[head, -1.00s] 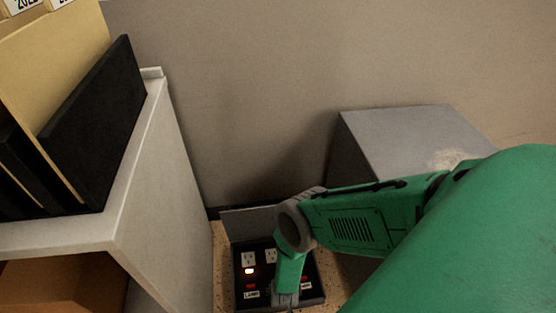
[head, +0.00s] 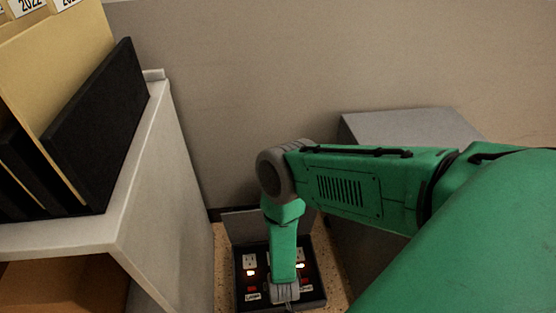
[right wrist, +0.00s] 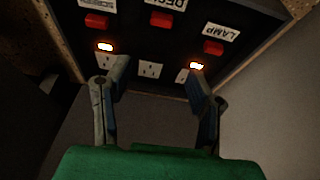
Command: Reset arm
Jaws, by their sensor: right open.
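A black power box (head: 238,290) with an open lid sits low between the shelf and the grey cabinet in the head view. It carries outlets, red switches and labels. Two indicators glow, one left (head: 250,272) and one right (head: 300,265); my arm hides its middle. In the right wrist view I read a "LAMP" label (right wrist: 221,32) above a red switch (right wrist: 213,47). Another red switch (right wrist: 160,19) is in the middle and one (right wrist: 96,21) at left. My right gripper (right wrist: 158,78) is open and empty, its fingers apart in front of the outlets. My left gripper is out of view.
A white shelf (head: 160,170) with black binders (head: 97,125) and a tan folder stands at left. A grey cabinet (head: 400,125) stands right of the box, partly behind my arm. The wall (head: 250,80) closes the back. The space above the box is narrow.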

